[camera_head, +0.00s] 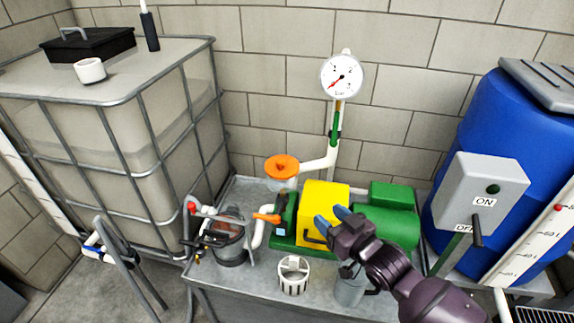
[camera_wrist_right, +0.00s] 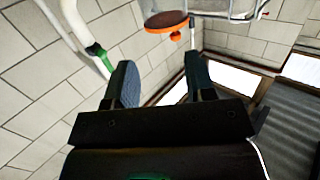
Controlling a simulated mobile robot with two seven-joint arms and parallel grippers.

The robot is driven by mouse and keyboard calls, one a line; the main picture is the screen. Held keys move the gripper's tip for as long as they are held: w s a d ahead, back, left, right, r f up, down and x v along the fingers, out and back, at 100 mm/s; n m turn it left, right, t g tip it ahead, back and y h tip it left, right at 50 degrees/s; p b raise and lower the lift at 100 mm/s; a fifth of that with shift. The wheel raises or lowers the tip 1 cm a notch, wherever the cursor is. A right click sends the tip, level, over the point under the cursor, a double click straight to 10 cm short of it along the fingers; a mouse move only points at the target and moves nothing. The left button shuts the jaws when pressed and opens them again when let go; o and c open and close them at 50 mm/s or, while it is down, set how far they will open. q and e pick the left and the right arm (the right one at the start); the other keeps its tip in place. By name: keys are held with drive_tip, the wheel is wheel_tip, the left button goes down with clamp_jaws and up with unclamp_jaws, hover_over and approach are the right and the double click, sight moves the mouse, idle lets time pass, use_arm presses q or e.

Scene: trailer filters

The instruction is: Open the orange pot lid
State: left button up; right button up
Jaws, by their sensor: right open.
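The orange pot lid (camera_head: 282,167) sits on a clear pot beside the white pipe, at the back of the metal table. In the right wrist view an orange disc, which looks like the lid (camera_wrist_right: 167,21), shows at the top, beyond the fingertips. My right gripper (camera_head: 332,221) is open and empty, in front of the yellow pump cover. It is right of and nearer than the lid, and apart from it. Its two blue-padded fingers also show spread in the right wrist view (camera_wrist_right: 160,82). My left gripper is not in view.
The yellow cover (camera_head: 322,204) and green pump (camera_head: 390,222) stand beside my right gripper. A white basket (camera_head: 293,273) and a clear-bodied filter (camera_head: 228,240) stand at the front. A pressure gauge (camera_head: 341,77) rises behind. A caged tank (camera_head: 150,130) is left, a blue barrel (camera_head: 490,130) right.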

drive_tip(key=n+y, duration=0.2)
approach(283, 164)
drive_tip(key=b+x, duration=0.1)
drive_tip(key=x, duration=0.8)
drive_tip(key=shift+w+a, duration=0.15)
drive_tip(key=shift+w, duration=0.1)
drive_tip(key=shift+c, duration=0.5)
clamp_jaws()
